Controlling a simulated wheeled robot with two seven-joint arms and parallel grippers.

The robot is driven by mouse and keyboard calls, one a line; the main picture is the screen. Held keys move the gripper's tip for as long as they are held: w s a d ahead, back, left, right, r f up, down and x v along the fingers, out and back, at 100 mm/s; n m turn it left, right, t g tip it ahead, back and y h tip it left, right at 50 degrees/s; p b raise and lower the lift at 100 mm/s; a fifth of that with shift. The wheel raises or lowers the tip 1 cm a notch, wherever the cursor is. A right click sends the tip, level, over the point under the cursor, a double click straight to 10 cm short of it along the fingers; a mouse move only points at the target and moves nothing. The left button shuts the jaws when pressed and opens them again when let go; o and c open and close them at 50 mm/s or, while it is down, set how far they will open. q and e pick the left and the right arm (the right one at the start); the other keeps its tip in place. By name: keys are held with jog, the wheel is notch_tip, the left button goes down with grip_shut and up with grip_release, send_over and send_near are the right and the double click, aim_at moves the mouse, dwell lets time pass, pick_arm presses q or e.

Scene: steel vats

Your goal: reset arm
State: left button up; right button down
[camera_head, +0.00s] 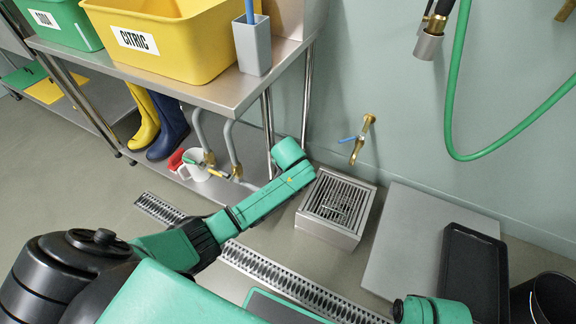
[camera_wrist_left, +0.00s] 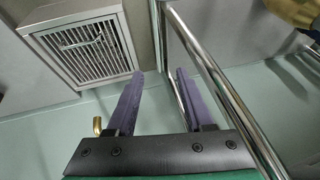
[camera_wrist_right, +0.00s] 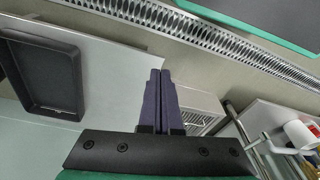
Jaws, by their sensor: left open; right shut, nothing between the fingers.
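My left arm (camera_head: 255,205) reaches from the lower left past the steel table toward the floor drain; its fingers are not visible in the head view. In the left wrist view my left gripper (camera_wrist_left: 159,73) is open and empty, its two purple fingers apart. My right arm (camera_head: 432,311) shows only as a green piece at the bottom right of the head view. In the right wrist view my right gripper (camera_wrist_right: 160,74) is shut, its purple fingers together with nothing between them.
The steel table (camera_head: 225,92) carries a yellow CITRIC bin (camera_head: 185,45). A grated drain box (camera_head: 337,207) stands near the wall tap (camera_head: 362,140); it also shows beside the left fingers (camera_wrist_left: 90,45). A black tray (camera_head: 472,270) lies right. Chrome rails (camera_wrist_left: 225,85) stand close right of the left fingers.

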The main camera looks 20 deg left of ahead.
pick_arm(q)
jog(key=shift+s+r, duration=0.15)
jog(key=shift+r, duration=0.1)
pick_arm(e)
jog(key=shift+f, duration=0.5)
pick_arm(q)
jog(key=s+d+f+g+h, duration=0.25)
jog(key=s+f, duration=0.35)
jog(key=s, duration=0.5)
jog(key=s+a+p, duration=0.3)
jog(key=s+p, duration=1)
jog(key=s, duration=0.2)
jog(key=s+a+m+g+p, duration=0.1)
jog(key=s+a+p, duration=0.3)
jog(key=s+p, duration=0.8)
jog(key=shift+s+a+p, duration=0.2)
jog(key=shift+s+p, duration=0.15)
jog(key=shift+s, duration=1.95)
pick_arm(e)
jog(key=s+d+r, duration=0.1)
jog(key=s+d, duration=0.1)
jog(key=s, duration=0.6)
jog(key=s+d, duration=0.3)
jog(key=s, duration=0.5)
jog(key=shift+s+d+r+g+h, duration=0.15)
jog(key=shift+s+r+g+h, duration=0.15)
jog(key=shift+s+r+h, duration=0.1)
